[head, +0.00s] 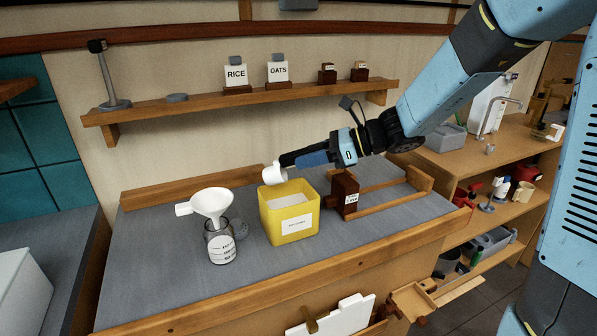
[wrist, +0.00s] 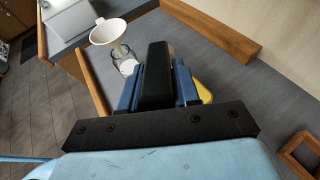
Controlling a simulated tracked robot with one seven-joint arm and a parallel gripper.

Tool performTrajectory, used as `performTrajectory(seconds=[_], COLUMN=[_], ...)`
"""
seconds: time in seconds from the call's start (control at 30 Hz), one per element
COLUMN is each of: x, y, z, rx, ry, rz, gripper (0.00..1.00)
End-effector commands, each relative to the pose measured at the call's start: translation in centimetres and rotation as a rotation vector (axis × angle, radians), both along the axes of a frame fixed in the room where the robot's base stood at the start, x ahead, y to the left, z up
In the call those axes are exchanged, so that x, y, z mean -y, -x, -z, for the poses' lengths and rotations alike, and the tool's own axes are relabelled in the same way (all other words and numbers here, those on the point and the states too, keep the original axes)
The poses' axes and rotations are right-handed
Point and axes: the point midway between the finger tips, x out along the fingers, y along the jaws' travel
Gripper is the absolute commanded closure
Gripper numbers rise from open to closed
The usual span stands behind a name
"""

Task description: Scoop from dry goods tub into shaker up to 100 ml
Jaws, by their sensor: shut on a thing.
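The yellow dry goods tub (head: 290,230) stands on the grey counter with pale contents inside and a label on its front. A white scoop (head: 274,173) is at the end of my gripper (head: 288,160), which is shut on it above the tub's back left edge. The scoop's contents cannot be seen. The clear shaker (head: 221,246) stands left of the tub, with a white funnel (head: 211,204) in its mouth; the fill level is unclear. In the wrist view, the funnel (wrist: 107,32) and shaker (wrist: 127,64) show beyond my gripper, and the tub is mostly hidden.
A brown block (head: 344,192) and wooden rails stand right of the tub. The wall shelf (head: 205,103) above holds RICE and OATS cards. A wooden edge (head: 265,290) borders the counter. The counter left of the shaker is clear.

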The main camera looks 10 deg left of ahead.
Motion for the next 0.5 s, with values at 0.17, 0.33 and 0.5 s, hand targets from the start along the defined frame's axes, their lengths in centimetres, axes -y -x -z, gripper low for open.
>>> performTrajectory(seconds=[0.17, 0.33, 0.5], x=[-0.81, -0.89, -0.90], y=[0.00, -0.03, -0.03], z=[-1.03, -1.16, -1.14], rx=[0.007, 0.006, 0.006], ry=[0.121, 0.151, 0.151], rz=[-0.002, 0.002, 0.002], gripper=[1.00, 1.00, 1.00])
